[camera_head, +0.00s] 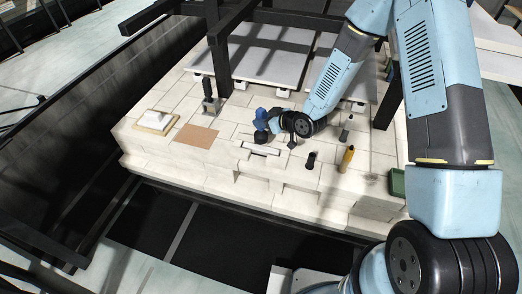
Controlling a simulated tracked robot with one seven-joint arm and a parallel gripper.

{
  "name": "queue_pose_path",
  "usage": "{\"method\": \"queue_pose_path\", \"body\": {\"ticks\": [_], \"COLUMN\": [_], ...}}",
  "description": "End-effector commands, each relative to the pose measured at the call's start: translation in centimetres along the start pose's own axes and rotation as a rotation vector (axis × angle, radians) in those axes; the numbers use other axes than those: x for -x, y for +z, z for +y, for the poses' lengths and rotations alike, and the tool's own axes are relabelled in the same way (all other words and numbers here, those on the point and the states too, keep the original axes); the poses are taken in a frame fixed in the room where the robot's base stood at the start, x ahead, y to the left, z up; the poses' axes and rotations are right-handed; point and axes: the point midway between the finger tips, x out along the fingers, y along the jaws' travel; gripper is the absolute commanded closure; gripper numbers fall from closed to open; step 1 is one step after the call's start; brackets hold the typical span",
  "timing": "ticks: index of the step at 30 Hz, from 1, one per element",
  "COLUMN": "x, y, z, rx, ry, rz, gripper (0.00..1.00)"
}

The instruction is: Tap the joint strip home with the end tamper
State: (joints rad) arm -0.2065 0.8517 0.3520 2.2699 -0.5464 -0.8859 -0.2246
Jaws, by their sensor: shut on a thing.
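A thin white strip (260,149), which looks like the joint strip, lies at a gap near the front edge of the pale brick deck (228,152). My gripper (261,134) is small and dark in the head view, pointing down just behind the strip. It is shut on a dark piece that I take to be the end tamper; its shape is mostly hidden by the gripper and wrist. I cannot tell whether the tool touches the strip or the deck.
On the deck are a white block on a wooden board (156,121), a brown sheet (192,137), a standing dark tool (209,95), a dark cylinder (311,160), a yellow bottle (347,157) and a green tray (397,182). Dark posts and pale slabs (270,55) stand behind.

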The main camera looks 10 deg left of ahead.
Motion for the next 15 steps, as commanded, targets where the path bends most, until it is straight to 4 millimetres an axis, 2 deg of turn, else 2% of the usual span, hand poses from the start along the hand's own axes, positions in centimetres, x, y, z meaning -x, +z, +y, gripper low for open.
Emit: {"method": "queue_pose_path", "body": {"ticks": [5, 15], "x": [0.1, 1.1], "y": [-0.2, -2.1], "z": [0.0, 0.0], "rx": [0.001, 0.001], "ry": [0.000, 0.000], "rz": [0.001, 0.003], "gripper": [1.00, 1.00]}}
